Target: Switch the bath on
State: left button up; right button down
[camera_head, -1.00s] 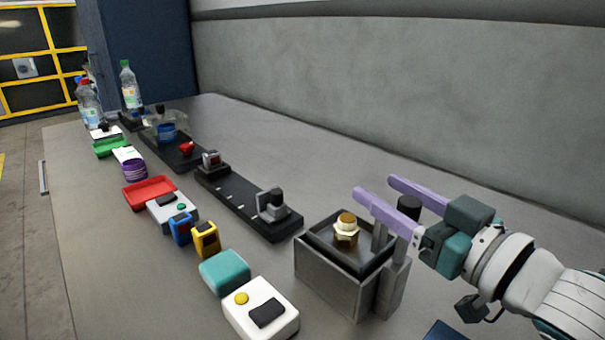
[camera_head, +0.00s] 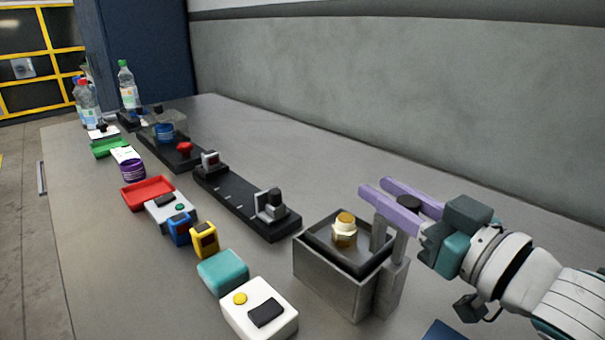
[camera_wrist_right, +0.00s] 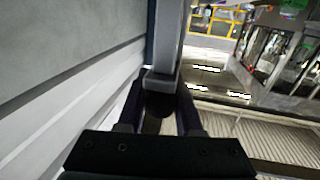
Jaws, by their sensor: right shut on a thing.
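The bath (camera_head: 335,283) is a grey metal box at the lower right of the head view, with a brass hex fitting (camera_head: 344,230) on its dark top. Grey uprights stand at its right side. A black knob (camera_head: 409,202) shows there between the purple fingers of my right gripper (camera_head: 382,195). The gripper is shut on this knob. In the right wrist view the dark knob (camera_wrist_right: 160,105) sits between the two fingers, with a grey post beyond it. The fingers partly hide the knob. My left gripper is not in view.
A white box with a yellow button (camera_head: 259,311) and a teal block (camera_head: 223,271) lie left of the bath. A black rail (camera_head: 240,200) with clamps runs behind it. A red tray (camera_head: 148,192) and bottles (camera_head: 128,85) stand farther back. The bench by the wall is clear.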

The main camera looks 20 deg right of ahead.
aim_at(384, 238)
dwell(0.8)
jog(key=shift+f, duration=0.2)
notch_tip(384, 238, down, 6)
jog(key=b, duration=0.5)
jog(key=shift+f, duration=0.25)
jog(key=shift+d, duration=0.1)
jog(key=c, duration=1)
grip_release()
jog(key=o, duration=0.4)
jog(key=shift+r, duration=0.1)
